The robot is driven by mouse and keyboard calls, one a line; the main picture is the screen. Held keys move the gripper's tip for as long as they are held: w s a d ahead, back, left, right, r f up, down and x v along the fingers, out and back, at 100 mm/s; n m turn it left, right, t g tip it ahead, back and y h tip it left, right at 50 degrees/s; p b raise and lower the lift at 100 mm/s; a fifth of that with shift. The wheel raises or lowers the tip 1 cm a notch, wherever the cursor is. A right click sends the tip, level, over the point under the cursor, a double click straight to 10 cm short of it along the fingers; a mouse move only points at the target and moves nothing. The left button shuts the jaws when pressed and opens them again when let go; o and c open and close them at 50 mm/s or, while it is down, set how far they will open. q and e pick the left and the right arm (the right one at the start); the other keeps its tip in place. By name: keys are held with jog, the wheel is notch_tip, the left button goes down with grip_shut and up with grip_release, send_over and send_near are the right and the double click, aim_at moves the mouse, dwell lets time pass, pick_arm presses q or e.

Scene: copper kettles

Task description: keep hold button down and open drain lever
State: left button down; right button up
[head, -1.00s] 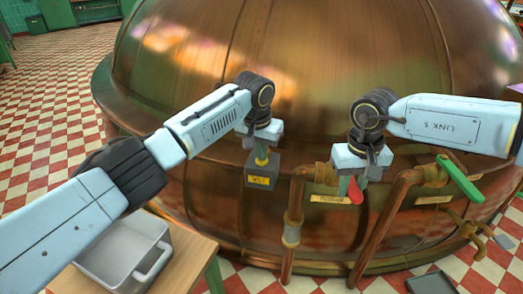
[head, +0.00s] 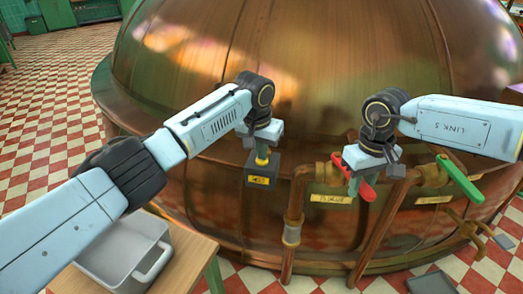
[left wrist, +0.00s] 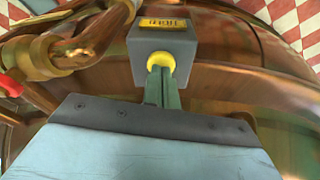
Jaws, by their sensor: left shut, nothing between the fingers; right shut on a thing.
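The hold button (head: 262,161) is yellow and sits on a dark grey box (head: 260,176) on the copper kettle's side. My left gripper (head: 261,151) is shut and empty, with its fingertips against the button. The left wrist view shows the fingertips (left wrist: 161,75) meeting the yellow button (left wrist: 161,62). The red lever (head: 368,191) is on the copper pipe at the centre right, above a yellow label. My right gripper (head: 355,182) is shut on the red lever, hiding its middle. Part of the red lever also shows at the left wrist view's edge (left wrist: 10,86).
A green-handled lever (head: 460,179) is on a pipe to the right. Copper pipes (head: 293,212) run down in front of the kettle (head: 330,70). A grey tub (head: 100,262) stands on a wooden table (head: 185,268) at lower left.

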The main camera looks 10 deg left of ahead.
jog(key=shift+w+d+n, duration=0.65)
jog(key=shift+d+n, duration=0.25)
jog(key=shift+n, duration=0.3)
jog(key=o, duration=1.1)
jog(key=shift+o, duration=0.2)
pick_arm(q)
notch_tip(320, 180, up, 16)
jog(key=p, duration=2)
pick_arm(e)
notch_tip(320, 180, up, 20)
jog(key=shift+r, duration=0.2)
